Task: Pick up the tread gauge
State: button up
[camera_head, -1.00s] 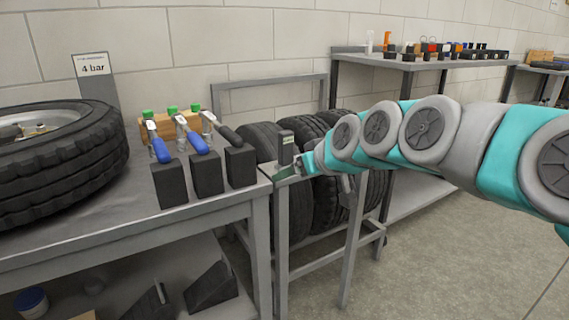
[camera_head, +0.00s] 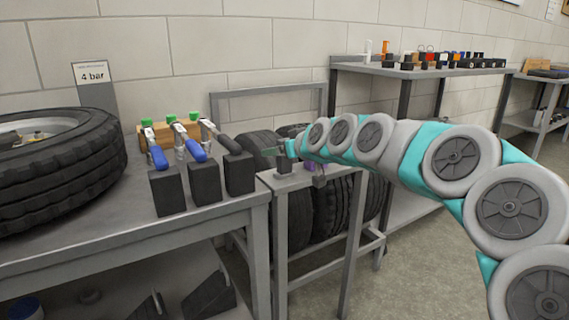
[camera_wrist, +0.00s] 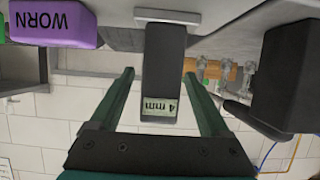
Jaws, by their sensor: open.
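The tread gauge (camera_wrist: 164,70) is a dark upright block with a pale display reading "4 mm", upside down in the wrist view. It stands on a small grey metal stand (camera_head: 330,176); in the head view the gauge (camera_head: 284,164) is small and partly covered by my gripper. My gripper (camera_wrist: 158,75) is open, with one green finger on each side of the gauge. A gap shows between each finger and the gauge. My gripper also shows in the head view (camera_head: 274,151), at the top of the gauge.
A purple block marked "WORN" (camera_wrist: 55,24) is beside the gauge. Several black blocks, one here (camera_head: 203,178), with clamp-like tools and blue or dark handles stand on the left bench (camera_head: 120,232) near a large tyre (camera_head: 60,165). More tyres (camera_head: 300,215) stand below the stand.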

jog(key=shift+w+a+f, duration=0.25)
jog(key=shift+w+a, duration=0.05)
jog(key=shift+w, duration=0.1)
grip_shut()
dwell(0.4)
